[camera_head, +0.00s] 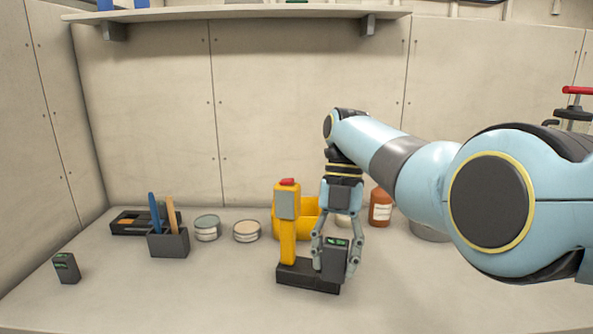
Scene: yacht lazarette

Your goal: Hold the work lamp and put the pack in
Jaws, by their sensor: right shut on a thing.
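The work lamp (287,228) stands upright, yellow with a grey head and a red top. It rises from the left part of a low black base (295,274) on the bench. My right gripper (334,250) points down just right of the lamp and is shut on a dark pack (334,262) with a green label. The pack is at the right part of the black base; I cannot tell whether it is seated or just above. A similar dark pack (66,268) stands alone at the far left. My left gripper is not in view.
A dark holder (168,244) with blue and tan handles, a black tray (128,223) and two round tins (207,228) (246,231) stand at left. A yellow container (311,213) and a brown bottle (380,208) stand behind. The front left bench is clear.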

